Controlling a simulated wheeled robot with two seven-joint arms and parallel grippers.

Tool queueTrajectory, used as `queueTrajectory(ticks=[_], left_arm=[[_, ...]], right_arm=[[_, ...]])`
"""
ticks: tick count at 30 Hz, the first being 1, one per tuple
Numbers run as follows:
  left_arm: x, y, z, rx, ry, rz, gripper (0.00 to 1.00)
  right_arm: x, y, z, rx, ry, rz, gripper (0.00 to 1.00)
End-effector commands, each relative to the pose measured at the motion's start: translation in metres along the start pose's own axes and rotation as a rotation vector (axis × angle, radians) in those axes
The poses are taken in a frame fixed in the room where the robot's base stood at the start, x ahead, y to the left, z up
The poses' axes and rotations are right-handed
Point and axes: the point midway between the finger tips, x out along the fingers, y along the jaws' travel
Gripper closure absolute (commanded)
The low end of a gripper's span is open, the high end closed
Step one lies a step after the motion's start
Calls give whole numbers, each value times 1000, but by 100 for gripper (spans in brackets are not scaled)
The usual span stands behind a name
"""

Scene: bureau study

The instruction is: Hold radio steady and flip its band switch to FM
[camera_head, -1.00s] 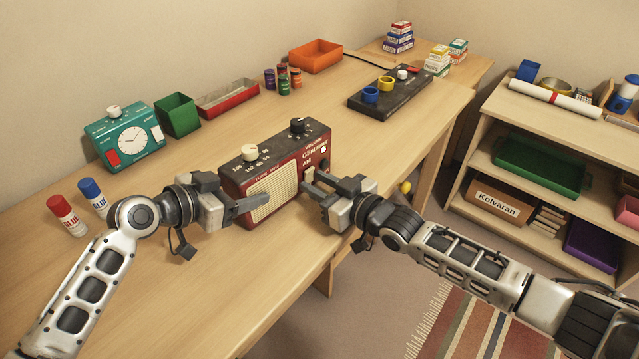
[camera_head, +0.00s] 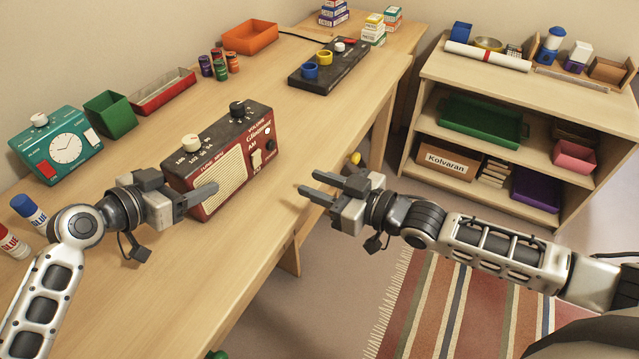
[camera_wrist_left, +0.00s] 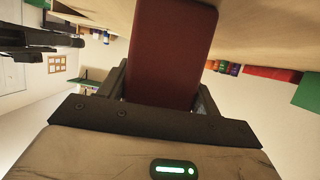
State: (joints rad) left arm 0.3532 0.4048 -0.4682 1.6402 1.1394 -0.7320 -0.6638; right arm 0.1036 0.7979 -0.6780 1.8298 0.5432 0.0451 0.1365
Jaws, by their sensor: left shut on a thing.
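The dark red radio (camera_head: 225,165) stands upright on the desk, with a cream grille and two top knobs. Its cream band switch (camera_head: 257,159) is on the front at the right, between an AM label above and a small label below; its exact setting is too small to tell. My left gripper (camera_head: 192,195) is shut on the radio's left end, one finger across the front. The radio's red end (camera_wrist_left: 170,50) fills the space between the fingers in the left wrist view. My right gripper (camera_head: 306,183) is open and empty, clear of the radio to its right.
Glue sticks (camera_head: 28,210) are at left. A black board with cups (camera_head: 330,66) lies further back. The desk edge is close to the radio's front.

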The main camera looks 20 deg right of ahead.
Motion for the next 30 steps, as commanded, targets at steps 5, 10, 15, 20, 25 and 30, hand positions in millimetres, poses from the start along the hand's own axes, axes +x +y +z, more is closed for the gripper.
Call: queueTrajectory(ticks=[5,10,15,20,25,30], left_arm=[[0,0,0,0,-1,0,90],[0,0,0,0,-1,0,20],[0,0,0,0,0,0,11],[-1,0,0,0,-1,-1,11],[-18,-1,1,1,-2,-2,11],[-54,0,2,3,-5,-2,11]], right_arm=[[0,0,0,0,0,0,69],[0,0,0,0,0,0,69],[0,0,0,0,0,0,69],[0,0,0,0,0,0,69],[0,0,0,0,0,0,69],[0,0,0,0,0,0,69]])
